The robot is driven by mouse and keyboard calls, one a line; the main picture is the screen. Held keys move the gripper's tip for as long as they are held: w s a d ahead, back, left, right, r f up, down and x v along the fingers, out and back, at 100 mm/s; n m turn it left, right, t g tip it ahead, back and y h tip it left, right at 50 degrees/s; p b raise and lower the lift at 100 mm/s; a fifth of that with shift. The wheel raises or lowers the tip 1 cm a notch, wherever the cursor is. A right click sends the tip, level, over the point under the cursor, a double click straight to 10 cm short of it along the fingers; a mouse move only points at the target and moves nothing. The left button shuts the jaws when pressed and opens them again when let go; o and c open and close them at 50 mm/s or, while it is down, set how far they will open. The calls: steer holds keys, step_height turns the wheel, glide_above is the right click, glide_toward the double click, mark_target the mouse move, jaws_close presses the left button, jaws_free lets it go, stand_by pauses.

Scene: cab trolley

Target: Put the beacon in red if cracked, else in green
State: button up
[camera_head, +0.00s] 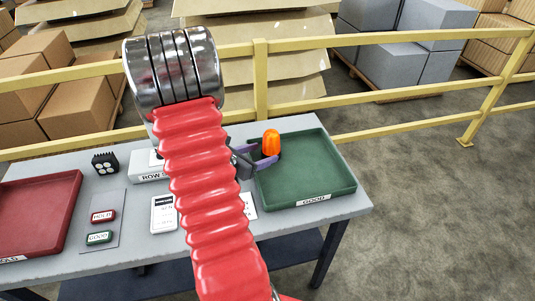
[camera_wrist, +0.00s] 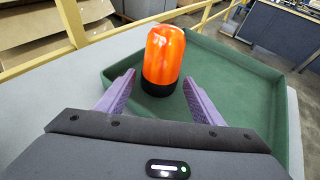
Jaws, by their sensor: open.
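The beacon (camera_head: 271,143) has an orange dome, and its black base shows in the wrist view (camera_wrist: 163,60). It stands upright in the green tray (camera_head: 318,183), near the tray's left side. I see no clear crack on the dome side facing the wrist camera; its far side is hidden. My gripper (camera_head: 257,160) is at the beacon; in the wrist view its purple fingers (camera_wrist: 155,95) are spread apart in front of the base, with a gap on both sides. The red tray (camera_head: 62,205) lies at the left end of the table and looks empty.
Between the trays are a black lamp block (camera_head: 105,162), a plate with red and green labels (camera_head: 100,218), and a white card (camera_head: 163,214). My red arm hides the table's middle. A yellow railing (camera_head: 400,92) runs behind the table.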

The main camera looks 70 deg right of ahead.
steer(key=shift+v, duration=3.55)
steer(key=shift+w+a+r, duration=0.15)
steer(key=shift+a+r, duration=0.05)
steer(key=shift+r, duration=0.05)
steer(key=w+a+r+m+t+y, duration=0.3)
steer(key=a+r+m+t+y, duration=0.1)
steer(key=a, duration=1.1)
steer(key=w+a+r+m+t+y, duration=0.3)
steer(key=a+r, duration=0.3)
steer(key=a, duration=0.9)
steer(key=w+a+r+m+t+y, duration=0.4)
steer(key=w+a+r+m+y, duration=0.1)
steer(key=a, duration=1)
steer(key=shift+r+m+t, duration=0.3)
steer(key=shift+r+m, duration=0.1)
steer(key=shift+r, duration=0.1)
